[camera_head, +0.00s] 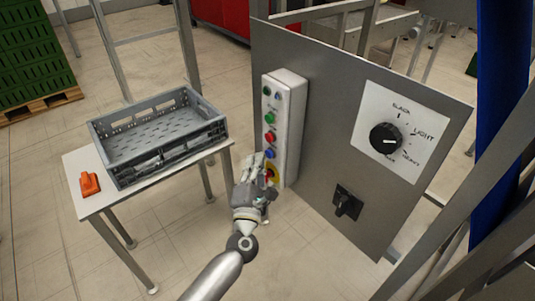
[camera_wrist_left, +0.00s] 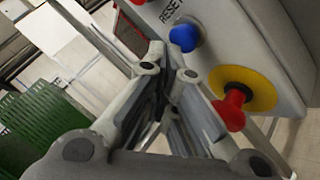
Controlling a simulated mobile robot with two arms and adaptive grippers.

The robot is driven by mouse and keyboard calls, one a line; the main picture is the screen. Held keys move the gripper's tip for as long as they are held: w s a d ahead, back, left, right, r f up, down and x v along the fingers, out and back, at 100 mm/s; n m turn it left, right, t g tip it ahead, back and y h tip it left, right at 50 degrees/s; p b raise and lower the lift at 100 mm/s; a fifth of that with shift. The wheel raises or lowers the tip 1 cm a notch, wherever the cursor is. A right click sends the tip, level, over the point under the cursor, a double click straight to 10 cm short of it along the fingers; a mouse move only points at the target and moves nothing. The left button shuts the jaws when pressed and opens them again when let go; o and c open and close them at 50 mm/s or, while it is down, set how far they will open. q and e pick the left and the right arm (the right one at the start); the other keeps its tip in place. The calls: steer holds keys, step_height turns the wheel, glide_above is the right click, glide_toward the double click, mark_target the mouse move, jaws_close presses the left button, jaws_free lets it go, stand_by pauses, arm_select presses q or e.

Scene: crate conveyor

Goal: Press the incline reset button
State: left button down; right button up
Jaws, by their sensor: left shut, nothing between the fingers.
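The control box (camera_head: 291,122) is light grey and fixed to the left part of a grey metal panel. Its blue button (camera_head: 269,154) sits below a red one; in the left wrist view the blue button (camera_wrist_left: 184,38) has the printed label RESET beside it. My left gripper (camera_head: 262,164) is shut and empty, close in front of the lower part of the box. In the left wrist view its fingertips (camera_wrist_left: 168,62) lie just below the blue button; whether they touch it I cannot tell. My right gripper is not in view.
A red emergency knob (camera_wrist_left: 230,108) on a yellow disc is close beside the fingers. A grey crate (camera_head: 158,161) and an orange object (camera_head: 89,184) stand on a white table (camera_head: 88,205). The panel also carries a black dial (camera_head: 385,138) and a black switch (camera_head: 346,202).

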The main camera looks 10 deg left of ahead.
arm_select(q)
steer(key=s+a, duration=0.1)
steer(key=s, duration=0.1)
steer(key=s+a, duration=0.2)
steer(key=shift+s+a+p, duration=0.3)
steer(key=shift+p, duration=0.1)
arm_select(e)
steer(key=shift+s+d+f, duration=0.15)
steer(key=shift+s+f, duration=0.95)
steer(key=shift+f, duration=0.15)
